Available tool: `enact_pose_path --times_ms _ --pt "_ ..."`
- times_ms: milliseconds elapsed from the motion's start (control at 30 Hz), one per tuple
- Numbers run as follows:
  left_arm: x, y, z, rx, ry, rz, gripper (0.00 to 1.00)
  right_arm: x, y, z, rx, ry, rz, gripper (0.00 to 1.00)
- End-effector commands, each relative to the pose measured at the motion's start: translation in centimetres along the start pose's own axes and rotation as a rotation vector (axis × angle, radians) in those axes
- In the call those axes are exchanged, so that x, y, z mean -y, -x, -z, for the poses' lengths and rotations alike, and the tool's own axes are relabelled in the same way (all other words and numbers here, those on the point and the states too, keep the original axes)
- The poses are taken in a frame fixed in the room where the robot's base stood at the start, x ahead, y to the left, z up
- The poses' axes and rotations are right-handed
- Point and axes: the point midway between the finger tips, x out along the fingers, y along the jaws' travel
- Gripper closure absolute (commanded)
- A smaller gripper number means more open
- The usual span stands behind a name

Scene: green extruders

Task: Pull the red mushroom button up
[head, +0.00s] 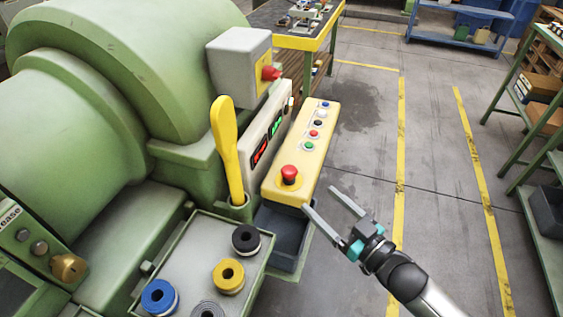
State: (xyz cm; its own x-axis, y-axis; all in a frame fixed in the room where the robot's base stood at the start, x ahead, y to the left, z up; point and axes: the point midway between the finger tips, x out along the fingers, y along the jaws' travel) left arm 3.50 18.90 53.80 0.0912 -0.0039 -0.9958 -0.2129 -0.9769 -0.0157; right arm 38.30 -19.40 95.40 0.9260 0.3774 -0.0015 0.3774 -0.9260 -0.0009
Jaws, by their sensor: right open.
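The red mushroom button (289,174) sits at the near end of a long yellow control box (279,190) on the green machine. My right gripper (318,206) is open and empty, to the right of and slightly nearer than the button. Its fingers point up and left, with one fingertip close to the near right corner of the yellow box. Whether that fingertip touches the box, I cannot tell. The fingers are apart from the button. My left gripper is not in view.
A yellow lever (228,150) stands left of the box. A grey box with a red knob (271,73) is behind. Smaller buttons line the yellow box. A tray (190,262) with tape-like rolls is in front. Floor (365,140) to the right is clear.

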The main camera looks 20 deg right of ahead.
Motion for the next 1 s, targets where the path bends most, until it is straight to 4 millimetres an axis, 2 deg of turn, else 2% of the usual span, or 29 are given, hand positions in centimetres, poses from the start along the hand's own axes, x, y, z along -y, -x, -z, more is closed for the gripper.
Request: enact_pose_path --times_ms 167,800,1000 --pt "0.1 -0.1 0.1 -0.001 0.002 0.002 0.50 0.0 -1.6 0.2 -0.006 0.001 0.002 0.20" --pt "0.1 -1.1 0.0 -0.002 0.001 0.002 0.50 0.0 -11.3 0.1 -0.004 0.001 0.000 0.20" --pt "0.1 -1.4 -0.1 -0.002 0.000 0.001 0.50 0.1 -13.7 0.1 -0.003 0.000 0.001 0.20"
